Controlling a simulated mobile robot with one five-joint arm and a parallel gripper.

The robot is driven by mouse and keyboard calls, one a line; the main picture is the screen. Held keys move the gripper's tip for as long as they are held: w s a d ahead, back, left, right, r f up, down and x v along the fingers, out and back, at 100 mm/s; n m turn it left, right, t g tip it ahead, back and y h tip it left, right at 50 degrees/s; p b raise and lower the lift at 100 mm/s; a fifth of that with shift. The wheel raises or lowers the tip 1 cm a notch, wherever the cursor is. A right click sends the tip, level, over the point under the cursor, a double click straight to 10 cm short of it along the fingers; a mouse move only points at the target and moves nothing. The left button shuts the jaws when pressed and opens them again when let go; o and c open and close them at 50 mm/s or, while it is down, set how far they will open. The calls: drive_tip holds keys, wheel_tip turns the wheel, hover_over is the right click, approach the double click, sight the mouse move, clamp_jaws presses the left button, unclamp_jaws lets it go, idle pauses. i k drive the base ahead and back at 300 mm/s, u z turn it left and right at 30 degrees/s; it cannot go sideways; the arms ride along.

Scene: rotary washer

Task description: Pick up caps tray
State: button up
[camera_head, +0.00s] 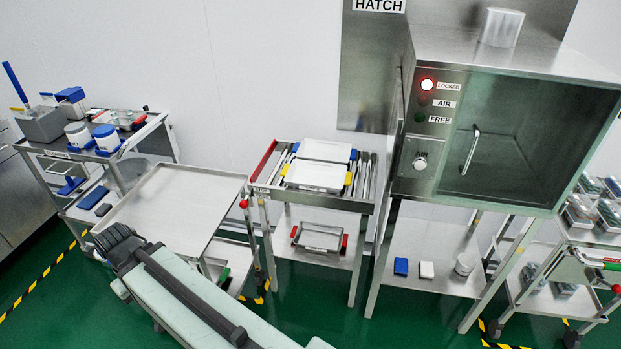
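I cannot tell by any label which tray is the caps tray. Two white trays lie on top of the middle cart: one with blue handles (325,150) at the back and one with yellow handles (314,175) in front. A metal tray with red handles (319,239) sits on that cart's lower shelf. My arm reaches from the bottom edge up to the left. Its dark end, my gripper (118,240), is over the near left corner of an empty cart, apart from these trays. Its fingers are not clear, and I see nothing held.
The empty cart (185,200) has a bare top. A steel hatch box (505,130) with a lit red "LOCKED" lamp stands right of the middle cart (362,205). A left cart (160,122) holds tubs and tools. A right cart (540,302) holds filled containers. Green floor is clear in front.

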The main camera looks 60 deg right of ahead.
sight(300, 173)
drive_tip(key=u, duration=0.1)
drive_tip(key=i, duration=1)
drive_tip(key=z, duration=0.1)
